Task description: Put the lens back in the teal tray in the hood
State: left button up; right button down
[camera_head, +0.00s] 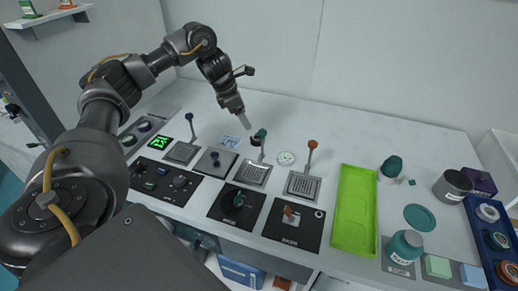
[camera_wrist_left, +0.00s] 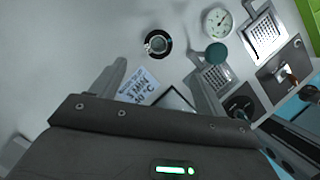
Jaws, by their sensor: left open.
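A small round black-rimmed piece (camera_wrist_left: 158,43), which looks like the lens in its mount, sits on the pale bench top in the left wrist view. In the head view it (camera_head: 255,141) is partly hidden behind a teal-knobbed lever. My left gripper (camera_head: 244,124) points down above the bench, just left of this piece. Its two fingers are apart and empty in the wrist view (camera_wrist_left: 160,88), and the round piece lies beyond the fingertips. I cannot make out a teal tray or a hood. My right gripper is not in view.
Levers with teal (camera_head: 262,133), blue and orange (camera_head: 312,145) knobs stand close by. A round dial (camera_head: 286,158) and a printed card (camera_head: 230,142) lie near the gripper. A lime green tray (camera_head: 343,242), jars and a navy rack are to the right. The back of the bench is clear.

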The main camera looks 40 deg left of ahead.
pick_arm(q)
send_over(257, 138)
jog(key=s+a, duration=0.1)
jog(key=s, duration=0.1)
notch_tip(257, 138, down, 5)
jog(key=shift+a+f, duration=0.15)
jog(key=shift+f, duration=0.05)
jog(key=shift+w+f, duration=0.15)
jog(key=shift+f, duration=0.25)
jog(key=p+x, duration=0.1)
jog(key=x, duration=0.3)
jog(key=shift+w+f, duration=0.15)
jog(key=shift+c, duration=0.3)
jog(key=c, duration=1.1)
notch_tip(257, 138, up, 10)
jog(key=shift+r+b, duration=0.1)
jog(key=shift+b, duration=0.25)
